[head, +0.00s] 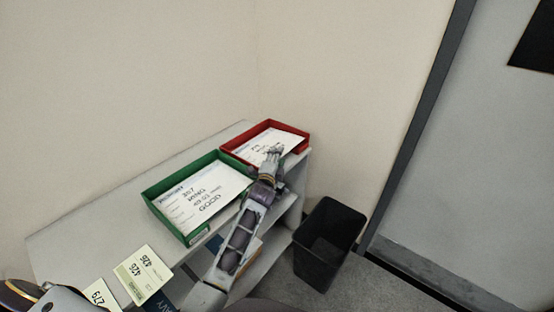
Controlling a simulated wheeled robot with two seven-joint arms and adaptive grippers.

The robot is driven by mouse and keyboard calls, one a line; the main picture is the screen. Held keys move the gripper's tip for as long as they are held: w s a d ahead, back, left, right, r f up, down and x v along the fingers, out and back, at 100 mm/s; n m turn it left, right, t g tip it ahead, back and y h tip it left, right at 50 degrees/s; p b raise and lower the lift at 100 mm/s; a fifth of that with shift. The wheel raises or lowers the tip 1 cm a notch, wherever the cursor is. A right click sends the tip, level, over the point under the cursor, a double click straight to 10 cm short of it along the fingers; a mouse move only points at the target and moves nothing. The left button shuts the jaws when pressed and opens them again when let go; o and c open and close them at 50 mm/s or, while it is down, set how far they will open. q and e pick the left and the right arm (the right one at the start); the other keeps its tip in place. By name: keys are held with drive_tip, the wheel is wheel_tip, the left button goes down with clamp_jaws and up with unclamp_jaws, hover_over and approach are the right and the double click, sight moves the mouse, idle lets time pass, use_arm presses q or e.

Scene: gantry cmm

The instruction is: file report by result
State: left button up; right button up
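A green tray (181,231) stands on the grey table, with a white report sheet (205,194) lying in it; the sheet carries handwriting that ends in "GOOD". A red tray (304,148) stands behind it to the right, with another white sheet (262,144) in it, its writing partly hidden and too small to read. My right gripper (274,152) is at the red tray, over the near part of that sheet. Its fingers are too small to tell whether they are open or touch the sheet. Only part of my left arm shows at the bottom left; its gripper is out of view.
Pale cards numbered "426" (144,274) and "279" (97,297) lie at the table's front left. A black bin (329,243) stands on the floor right of the table (70,237). A wall rises behind; a grey door is at the right.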

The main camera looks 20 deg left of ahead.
use_arm(q)
drive_tip(key=shift+s+f, duration=0.25)
drive_tip(key=shift+f, duration=0.15)
drive_tip(key=shift+s+d, duration=0.1)
drive_tip(key=shift+s, duration=0.6)
drive_tip(key=s+r, duration=0.1)
drive_tip(key=s, duration=0.9)
drive_tip(key=shift+d+r, duration=0.15)
drive_tip(key=shift+d, duration=0.2)
idle(0.6)
drive_tip(key=shift+s, duration=0.1)
